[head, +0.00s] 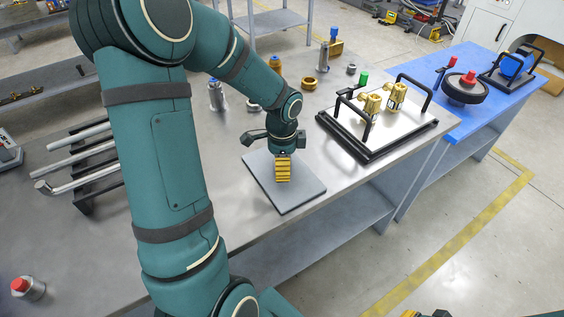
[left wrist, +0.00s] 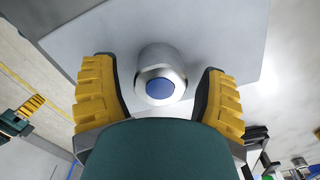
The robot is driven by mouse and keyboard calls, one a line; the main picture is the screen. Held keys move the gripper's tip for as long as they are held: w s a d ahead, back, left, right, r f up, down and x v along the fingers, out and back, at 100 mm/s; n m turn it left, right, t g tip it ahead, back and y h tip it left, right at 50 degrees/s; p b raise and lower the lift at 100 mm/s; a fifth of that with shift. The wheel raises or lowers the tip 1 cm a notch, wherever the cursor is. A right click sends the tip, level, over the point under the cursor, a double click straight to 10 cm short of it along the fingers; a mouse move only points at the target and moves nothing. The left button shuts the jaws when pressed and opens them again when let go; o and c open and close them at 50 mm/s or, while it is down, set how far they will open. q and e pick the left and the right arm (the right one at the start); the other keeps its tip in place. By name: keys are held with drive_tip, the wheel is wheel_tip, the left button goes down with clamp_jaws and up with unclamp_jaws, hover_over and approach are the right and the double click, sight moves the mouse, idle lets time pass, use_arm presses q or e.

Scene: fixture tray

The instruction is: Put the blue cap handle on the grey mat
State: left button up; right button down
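The blue cap handle (left wrist: 160,88), a short silver cylinder with a blue disc on top, stands on the grey mat (left wrist: 215,35) in the left wrist view. It sits between the two yellow fingers of my left gripper (left wrist: 159,80), with a gap on each side. In the head view my left gripper (head: 283,180) points down over the grey mat (head: 302,192) and hides the handle. My right gripper (left wrist: 27,110) shows only small at the left edge of the left wrist view; its opening is unclear.
A black-framed fixture tray (head: 390,125) with brass parts stands right of the mat. Metal bars on a rack (head: 85,165) lie at left, and a red-capped cylinder (head: 28,288) at front left. Several small metal parts stand behind. A blue table (head: 490,95) is at right.

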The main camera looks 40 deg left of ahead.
use_arm(q)
drive_tip(key=shift+r, duration=0.1)
drive_tip(key=shift+r, duration=0.25)
wheel_tip(320, 180, up, 12)
drive_tip(key=p, duration=0.3)
drive_tip(key=shift+f, duration=0.15)
drive_tip(key=shift+s+d+f, duration=0.1)
idle(0.4)
